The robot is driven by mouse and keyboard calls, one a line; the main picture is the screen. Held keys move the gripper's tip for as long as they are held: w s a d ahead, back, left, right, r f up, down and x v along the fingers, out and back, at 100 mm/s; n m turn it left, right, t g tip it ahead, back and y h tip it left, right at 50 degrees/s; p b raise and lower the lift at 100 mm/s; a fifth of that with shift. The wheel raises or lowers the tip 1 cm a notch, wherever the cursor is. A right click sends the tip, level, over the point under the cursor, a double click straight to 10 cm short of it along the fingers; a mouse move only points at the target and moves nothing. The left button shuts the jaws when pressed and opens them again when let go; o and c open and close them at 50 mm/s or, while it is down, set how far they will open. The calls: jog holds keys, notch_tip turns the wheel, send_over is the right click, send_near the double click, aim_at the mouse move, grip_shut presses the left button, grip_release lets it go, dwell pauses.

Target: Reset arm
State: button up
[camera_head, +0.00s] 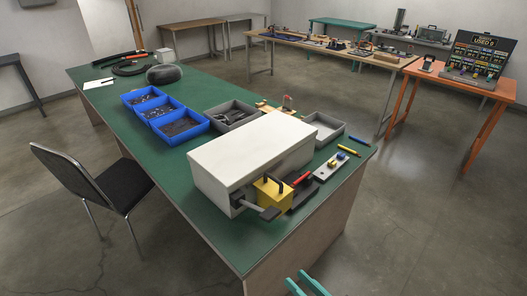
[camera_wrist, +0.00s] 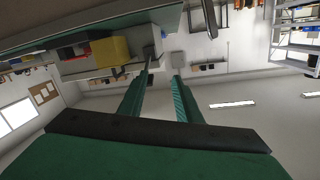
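My gripper (camera_head: 297,277) shows only as two teal fingertips at the bottom edge of the head view, in front of the near end of the green bench (camera_head: 228,241). In the wrist view my gripper (camera_wrist: 162,71) has its two green fingers apart with nothing between them. That view is upside down, with the room's ceiling lights low in the picture. The rest of my arm is out of the head view. The gripper is apart from the bench and touches nothing that I can see.
On the bench are a large white box (camera_head: 252,151), a yellow block (camera_head: 271,194), blue bins (camera_head: 180,125), grey trays (camera_head: 323,128) and coloured pens. A black chair (camera_head: 88,185) stands at left. An orange table (camera_head: 463,101) is at right. The floor at lower right is clear.

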jog(key=s+a+f+m+h, duration=0.2)
jog(key=s+f+m+h, duration=0.15)
jog(key=f, duration=0.35)
jog(key=s+a+f+m+h, duration=0.1)
jog(key=s+f+m+h, duration=0.2)
jog(key=f, duration=0.4)
jog(key=s+a+f+g+h, duration=0.1)
jog(key=s+f+h, duration=0.1)
jog(key=s+h, duration=0.35)
jog(key=s+a+r+n+t+y, duration=0.1)
jog(key=s+a+r+n+t, duration=0.1)
jog(key=s+a+r, duration=0.4)
jog(key=s+r+t, duration=0.1)
jog(key=s+r, duration=0.4)
jog(key=s, duration=0.1)
jog(key=shift+s+r, duration=0.15)
jog(key=shift+r, duration=0.1)
jog(key=shift+n, duration=0.25)
